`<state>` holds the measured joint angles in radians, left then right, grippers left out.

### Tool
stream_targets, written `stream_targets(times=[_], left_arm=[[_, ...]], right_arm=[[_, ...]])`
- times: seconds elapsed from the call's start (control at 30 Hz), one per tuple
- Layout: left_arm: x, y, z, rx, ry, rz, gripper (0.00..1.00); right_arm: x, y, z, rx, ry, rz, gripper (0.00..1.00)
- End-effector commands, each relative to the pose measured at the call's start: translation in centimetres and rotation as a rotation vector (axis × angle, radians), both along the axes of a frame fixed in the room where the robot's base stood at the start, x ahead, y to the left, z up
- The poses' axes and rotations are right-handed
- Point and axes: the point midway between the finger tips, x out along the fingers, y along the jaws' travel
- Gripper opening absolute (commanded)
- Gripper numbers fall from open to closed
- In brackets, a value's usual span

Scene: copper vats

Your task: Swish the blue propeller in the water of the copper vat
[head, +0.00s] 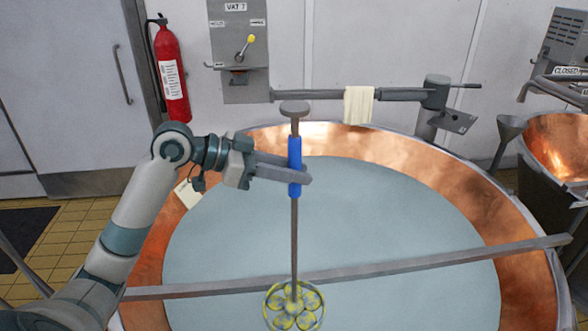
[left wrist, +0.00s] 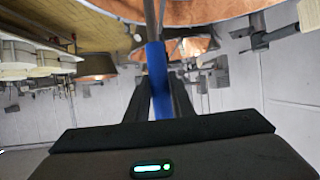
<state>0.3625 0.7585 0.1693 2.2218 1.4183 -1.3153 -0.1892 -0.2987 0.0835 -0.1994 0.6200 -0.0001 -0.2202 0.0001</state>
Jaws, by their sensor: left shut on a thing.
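The propeller is a long upright metal rod with a blue grip sleeve (head: 295,160), a flat knob on top and a round yellowish-green head (head: 294,305) at the bottom. My left gripper (head: 302,174) is shut on the blue sleeve, which also shows between the fingers in the left wrist view (left wrist: 158,80). The copper vat (head: 480,205) is wide and filled with pale blue-grey water (head: 400,220). The propeller head is over the near part of the water; I cannot tell whether it is above the surface or dipped in. My right gripper is not in view.
A metal bar (head: 420,263) crosses the near part of the vat, behind the rod. A metal arm with a cream cloth (head: 358,106) spans the far rim. A second copper vat (head: 560,145) stands at right. A red fire extinguisher (head: 172,75) hangs on the wall.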

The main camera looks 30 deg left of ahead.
Motion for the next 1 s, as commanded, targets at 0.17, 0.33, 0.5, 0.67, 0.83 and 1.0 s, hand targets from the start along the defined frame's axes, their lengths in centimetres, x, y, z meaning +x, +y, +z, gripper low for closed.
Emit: stream_targets(times=[0.17,0.33,0.5,0.67,0.83,1.0], left_arm=[[0.0,0.0,-2.9,-0.005,-0.003,0.0,0.0],[0.0,-0.1,-5.5,-0.006,-0.002,0.0,0.0],[0.0,0.0,-8.0,-0.002,-0.001,0.001,0.0],[0.0,0.0,-10.4,-0.002,0.0,0.002,0.0],[0.0,0.0,-12.9,-0.003,-0.001,0.0,0.0],[0.0,0.0,-15.4,-0.002,-0.002,0.001,0.0]], right_arm=[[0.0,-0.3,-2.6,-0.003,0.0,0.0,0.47],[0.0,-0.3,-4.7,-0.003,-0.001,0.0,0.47],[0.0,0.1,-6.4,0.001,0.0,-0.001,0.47],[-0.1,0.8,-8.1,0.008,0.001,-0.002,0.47],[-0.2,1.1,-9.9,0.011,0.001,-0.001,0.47],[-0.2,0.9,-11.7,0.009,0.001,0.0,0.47]])
